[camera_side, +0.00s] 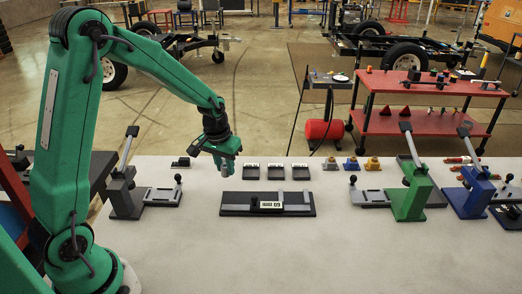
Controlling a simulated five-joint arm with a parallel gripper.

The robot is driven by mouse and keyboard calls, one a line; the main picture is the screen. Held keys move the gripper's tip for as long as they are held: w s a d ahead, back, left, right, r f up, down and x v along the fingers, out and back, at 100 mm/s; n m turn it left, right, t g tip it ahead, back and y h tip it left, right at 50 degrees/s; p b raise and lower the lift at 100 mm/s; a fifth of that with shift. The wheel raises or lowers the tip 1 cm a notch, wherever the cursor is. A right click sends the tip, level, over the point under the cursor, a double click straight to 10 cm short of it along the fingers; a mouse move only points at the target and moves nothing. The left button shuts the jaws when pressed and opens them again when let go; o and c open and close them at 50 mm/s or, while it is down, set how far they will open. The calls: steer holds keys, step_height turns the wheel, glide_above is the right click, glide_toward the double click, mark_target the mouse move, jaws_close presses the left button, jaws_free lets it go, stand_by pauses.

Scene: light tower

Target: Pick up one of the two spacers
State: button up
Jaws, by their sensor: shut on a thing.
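My green gripper (226,168) points down above the pale table, just behind the left part of a long dark fixture and left of the dark labelled trays. It is shut on a small grey piece (225,174) at its tip, which looks like a spacer. The piece is small and partly hidden by the jaws. It appears held above the table, though the exact height is hard to tell. I cannot pick out the other spacer with certainty.
The long dark fixture (235,208) carries a labelled block (267,205). Several small dark trays (276,173) stand behind it, with blue and yellow parts (351,164) to their right. Lever clamps in grey (124,193), green (411,194) and blue (474,195) stand at the sides. The front table is clear.

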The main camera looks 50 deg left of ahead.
steer(key=s+d+r, duration=0.2)
steer(key=d+r, duration=0.2)
steer(key=d, duration=0.3)
steer(key=shift+r, duration=0.2)
steer(key=shift+w+d, duration=0.1)
